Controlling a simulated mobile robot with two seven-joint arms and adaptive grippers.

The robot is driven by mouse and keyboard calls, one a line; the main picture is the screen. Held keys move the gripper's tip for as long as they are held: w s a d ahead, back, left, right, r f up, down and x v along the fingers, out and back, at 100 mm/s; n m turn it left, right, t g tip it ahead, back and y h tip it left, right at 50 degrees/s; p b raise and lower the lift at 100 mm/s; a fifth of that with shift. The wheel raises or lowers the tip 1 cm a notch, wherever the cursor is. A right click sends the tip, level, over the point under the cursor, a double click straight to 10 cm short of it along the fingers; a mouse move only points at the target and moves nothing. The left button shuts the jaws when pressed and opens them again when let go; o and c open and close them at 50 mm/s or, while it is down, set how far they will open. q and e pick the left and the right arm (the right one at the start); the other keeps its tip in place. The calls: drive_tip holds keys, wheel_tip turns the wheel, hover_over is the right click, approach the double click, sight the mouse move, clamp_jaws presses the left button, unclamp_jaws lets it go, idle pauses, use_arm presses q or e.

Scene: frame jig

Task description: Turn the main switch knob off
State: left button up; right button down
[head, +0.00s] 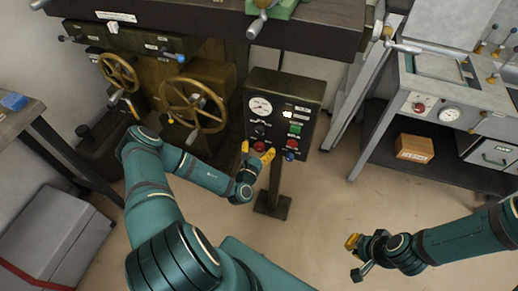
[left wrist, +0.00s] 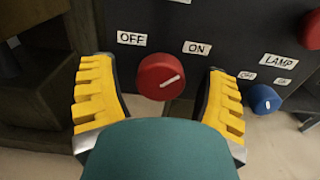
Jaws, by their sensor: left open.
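The dark control box (head: 308,92) stands on a post in the middle of the head view. A red knob (left wrist: 160,77) on its lower left sits below OFF and ON labels; I take it as the main switch knob. Its white mark slants up to the right, toward the ON label (left wrist: 197,48) rather than the OFF label (left wrist: 131,38). My left gripper (head: 256,152) is open, with its yellow fingers on either side of the knob in the left wrist view (left wrist: 160,100); contact cannot be told. My right gripper (head: 356,255) is low at right, away from the box; its opening is unclear.
A blue lamp knob (left wrist: 264,99) and another red knob (left wrist: 312,30) are close on the right. A gauge (head: 260,107) is above. Brass handwheels (head: 193,105) stand left of the box. A bench with an orange box (head: 416,148) is at right. Open floor lies in front.

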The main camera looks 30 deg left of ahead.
use_arm(q)
drive_tip(key=shift+c, duration=0.2)
drive_tip(key=c, duration=1.2)
drive_tip(key=n+p, duration=0.3)
drive_tip(key=shift+r, duration=0.15)
drive_tip(key=n+p, duration=0.2)
drive_tip(key=n, duration=0.2)
drive_tip(key=shift+n, duration=0.4)
drive_tip(key=n+p, duration=0.1)
drive_tip(key=n, duration=0.3)
drive_tip(key=shift+d, duration=0.1)
drive_tip(key=n, duration=0.6)
drive_tip(key=shift+p, duration=0.4)
